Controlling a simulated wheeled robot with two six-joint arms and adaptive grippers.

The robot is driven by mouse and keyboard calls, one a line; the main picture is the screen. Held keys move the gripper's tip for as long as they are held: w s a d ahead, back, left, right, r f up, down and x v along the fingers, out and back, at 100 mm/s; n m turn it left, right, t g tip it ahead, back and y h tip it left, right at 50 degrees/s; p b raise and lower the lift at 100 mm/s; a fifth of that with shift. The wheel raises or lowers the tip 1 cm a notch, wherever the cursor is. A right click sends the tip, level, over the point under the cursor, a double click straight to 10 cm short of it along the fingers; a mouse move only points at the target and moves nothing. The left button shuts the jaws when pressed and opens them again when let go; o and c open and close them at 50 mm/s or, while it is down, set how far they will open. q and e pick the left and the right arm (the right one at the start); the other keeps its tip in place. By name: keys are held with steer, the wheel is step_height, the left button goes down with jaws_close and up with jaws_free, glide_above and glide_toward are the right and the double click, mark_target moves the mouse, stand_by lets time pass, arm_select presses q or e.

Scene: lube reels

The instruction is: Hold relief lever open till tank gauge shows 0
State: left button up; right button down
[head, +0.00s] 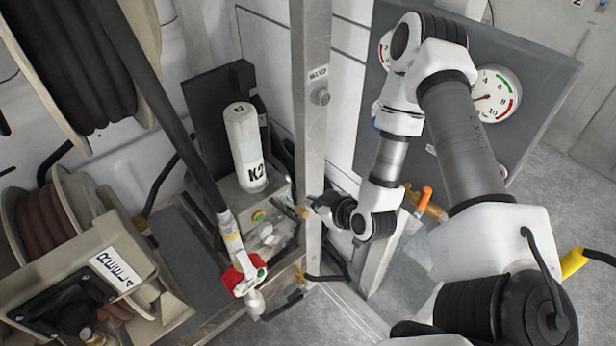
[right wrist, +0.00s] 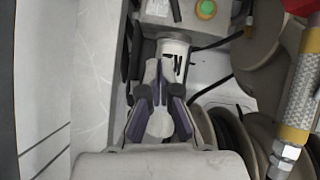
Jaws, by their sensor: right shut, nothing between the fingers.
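A second gauge (head: 384,52) is partly hidden by my arm. My right gripper (head: 314,202) is left of the orange lever, apart from it, pointing left by the metal post. Its fingers are shut and empty in the right wrist view (right wrist: 158,66). My left gripper is not seen.
The metal post (head: 312,110) stands close to my right gripper. A white K2 cylinder (head: 245,150) stands above a box with a green button (head: 258,216). Hose reels (head: 65,225) fill the left; a hose hangs with a red-and-white nozzle (head: 243,274).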

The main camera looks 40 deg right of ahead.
steer(key=b, duration=0.7)
glide_above(302, 212)
steer(key=w, duration=0.1)
step_height(302, 212, down, 6)
steer(key=shift+s+a+f+b, duration=0.1)
steer(key=shift+f+b, duration=0.25)
steer(key=shift+f, duration=0.2)
steer(key=shift+s+a+f+b, duration=0.1)
steer(key=shift+f+b, duration=0.2)
steer(key=shift+f, duration=0.25)
steer(key=shift+s+d+f, duration=0.2)
steer(key=shift+d+f, duration=0.05)
steer(key=shift+f, duration=0.15)
steer(key=shift+r, duration=0.1)
